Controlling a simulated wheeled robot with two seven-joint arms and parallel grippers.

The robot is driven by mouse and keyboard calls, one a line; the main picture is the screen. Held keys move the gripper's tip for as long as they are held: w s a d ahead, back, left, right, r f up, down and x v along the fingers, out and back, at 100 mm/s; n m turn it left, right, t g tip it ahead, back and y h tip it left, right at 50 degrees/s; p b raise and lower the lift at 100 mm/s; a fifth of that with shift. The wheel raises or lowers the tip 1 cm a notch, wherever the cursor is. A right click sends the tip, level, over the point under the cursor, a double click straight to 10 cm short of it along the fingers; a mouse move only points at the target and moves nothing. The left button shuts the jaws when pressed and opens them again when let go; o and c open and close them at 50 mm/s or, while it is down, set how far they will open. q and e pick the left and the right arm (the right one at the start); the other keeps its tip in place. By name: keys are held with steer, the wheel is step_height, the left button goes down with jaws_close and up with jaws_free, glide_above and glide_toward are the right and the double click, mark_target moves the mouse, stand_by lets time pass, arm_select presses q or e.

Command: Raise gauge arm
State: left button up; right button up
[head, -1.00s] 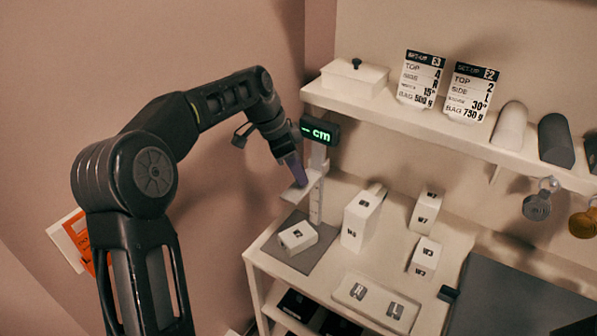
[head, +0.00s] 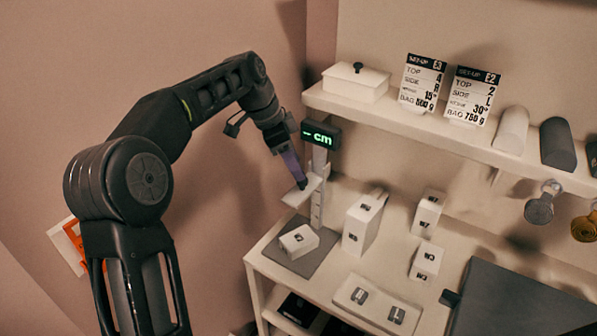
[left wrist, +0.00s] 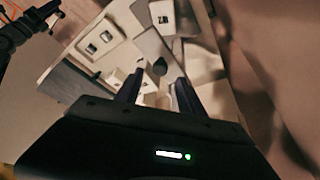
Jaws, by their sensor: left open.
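The height gauge is a white post (head: 317,200) with a dark display (head: 320,135) reading "-- cm" in green. Its arm, a flat white plate (head: 298,196), juts left from the post above a dark grey mat (head: 322,250). A small white block (head: 298,240) lies on the mat below the plate. My left gripper (head: 302,185) reaches down to the plate with its tips at or just above it; I cannot tell if they touch. In the left wrist view its two fingers (left wrist: 157,92) stand apart with nothing clearly held.
White labelled blocks (head: 364,222) stand right of the gauge. A pale tray (head: 377,308) lies in front. A shelf (head: 400,118) holding a lidded box (head: 355,82) and two set-up cards (head: 422,82) runs behind. A dark panel (head: 520,310) lies at right.

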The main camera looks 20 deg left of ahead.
arm_select(q)
steer(key=v, duration=0.4)
steer(key=shift+r, duration=0.2)
stand_by(0.3)
